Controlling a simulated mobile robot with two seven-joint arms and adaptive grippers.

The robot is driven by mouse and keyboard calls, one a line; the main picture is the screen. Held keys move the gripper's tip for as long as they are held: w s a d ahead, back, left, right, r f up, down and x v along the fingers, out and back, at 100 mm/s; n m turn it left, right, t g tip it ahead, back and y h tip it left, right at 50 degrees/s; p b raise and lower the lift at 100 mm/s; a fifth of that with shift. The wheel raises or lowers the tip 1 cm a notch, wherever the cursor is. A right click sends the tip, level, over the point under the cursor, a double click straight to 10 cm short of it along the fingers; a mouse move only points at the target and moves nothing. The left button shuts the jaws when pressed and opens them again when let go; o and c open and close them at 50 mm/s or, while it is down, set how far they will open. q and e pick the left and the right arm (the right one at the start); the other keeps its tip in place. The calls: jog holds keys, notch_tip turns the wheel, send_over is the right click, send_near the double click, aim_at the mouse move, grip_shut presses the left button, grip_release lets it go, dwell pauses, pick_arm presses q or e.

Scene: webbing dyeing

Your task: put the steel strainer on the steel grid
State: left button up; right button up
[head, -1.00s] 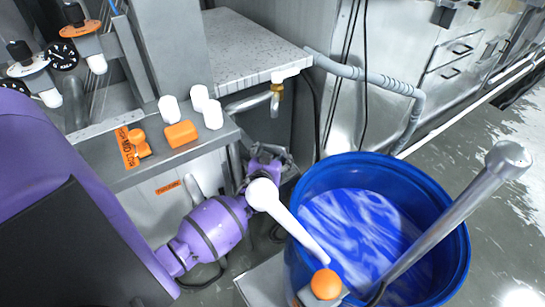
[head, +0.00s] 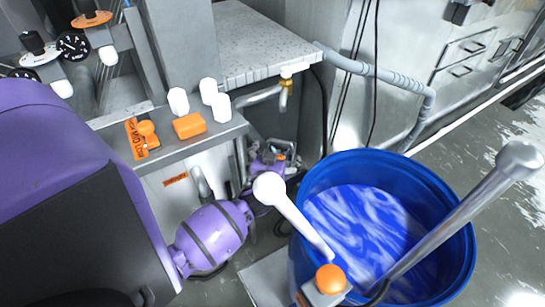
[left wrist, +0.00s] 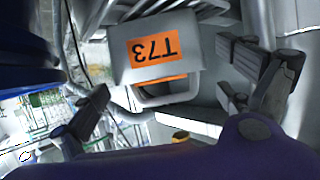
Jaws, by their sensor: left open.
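I cannot make out the steel strainer for certain in either view, nor clearly tell a steel grid. My left gripper (left wrist: 165,85) shows in the left wrist view with its dark fingers wide apart and nothing between them. Behind the fingers is a grey box-like part with an upside-down orange T73 label (left wrist: 155,47). Some grey bars (left wrist: 190,10) run above it, but I cannot tell what they belong to. In the head view my purple left arm fills the left side and its gripper is hidden. My right gripper is not in view.
A blue barrel (head: 455,235) of swirling blue liquid stands at the lower right, crossed by a thick steel bar (head: 455,215). A grey ledge (head: 165,150) holds white cylinders (head: 210,90) and an orange block (head: 189,126). A speckled worktop (head: 260,45) lies behind.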

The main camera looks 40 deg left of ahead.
pick_arm(q)
jog(key=v, duration=0.7)
jog(key=shift+s+d+r, duration=0.15)
jog(key=shift+s+r, duration=0.05)
jog(key=shift+s, duration=0.15)
dwell(0.8)
